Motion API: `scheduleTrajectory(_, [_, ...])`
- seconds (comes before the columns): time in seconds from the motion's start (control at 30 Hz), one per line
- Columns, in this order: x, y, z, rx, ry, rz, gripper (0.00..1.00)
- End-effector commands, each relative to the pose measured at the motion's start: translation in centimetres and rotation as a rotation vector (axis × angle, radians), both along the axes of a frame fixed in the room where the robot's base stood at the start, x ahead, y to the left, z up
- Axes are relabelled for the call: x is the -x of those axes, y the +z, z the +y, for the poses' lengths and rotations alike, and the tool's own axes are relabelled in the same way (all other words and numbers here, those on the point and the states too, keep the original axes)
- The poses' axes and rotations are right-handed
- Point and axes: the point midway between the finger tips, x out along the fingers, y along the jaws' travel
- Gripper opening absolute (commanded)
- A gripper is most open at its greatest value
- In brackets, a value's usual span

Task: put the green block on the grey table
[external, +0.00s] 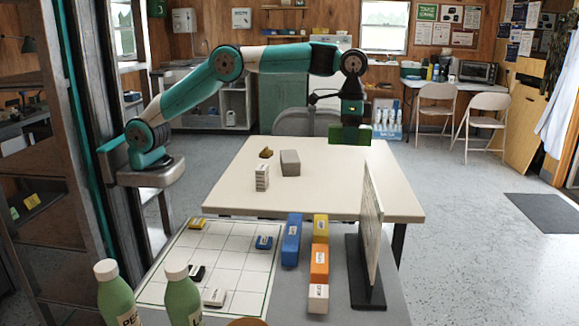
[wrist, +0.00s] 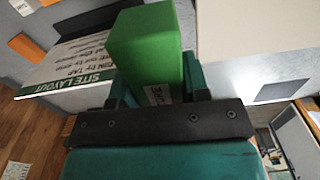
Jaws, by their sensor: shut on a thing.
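The green block (external: 350,136) is held by my gripper (external: 352,124) in the air, over or near the far right part of the cream table. My gripper is shut on it. In the wrist view the green block (wrist: 147,45) sits between the two fingers of my gripper (wrist: 150,85), sticking out beyond them, with a white label partly visible. The grey table (external: 286,292) is in the foreground of the external view, nearer the camera than the block. Part of it also shows at the left of the wrist view.
On the grey table stand a gridded board (external: 225,262), a blue block (external: 292,240), a yellow block (external: 321,228), an orange block (external: 319,262), a white block (external: 318,298), an upright sign (external: 372,220) and two green bottles. The cream table (external: 340,190) holds a grey block (external: 290,162) and a white stack.

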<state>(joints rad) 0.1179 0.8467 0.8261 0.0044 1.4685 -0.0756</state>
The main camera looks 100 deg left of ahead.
Motion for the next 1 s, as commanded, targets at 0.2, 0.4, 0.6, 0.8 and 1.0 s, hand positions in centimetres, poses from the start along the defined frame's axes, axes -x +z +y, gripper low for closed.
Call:
scheduleTrajectory(0.2, [2.2, 0.1, -8.2, 0.0, 0.403, 0.0, 0.16])
scheduleTrajectory(0.4, [5.1, 0.1, -15.0, 0.0, 0.781, 0.0, 0.16])
scheduleTrajectory(0.6, [8.7, 0.1, -21.3, 0.0, 1.156, 0.0, 0.16])
scheduleTrajectory(0.8, [11.8, 0.0, -25.5, 0.0, 1.446, 0.0, 0.16])
scheduleTrajectory(1.0, [13.8, 0.0, -27.8, 0.0, 1.618, 0.0, 0.16])
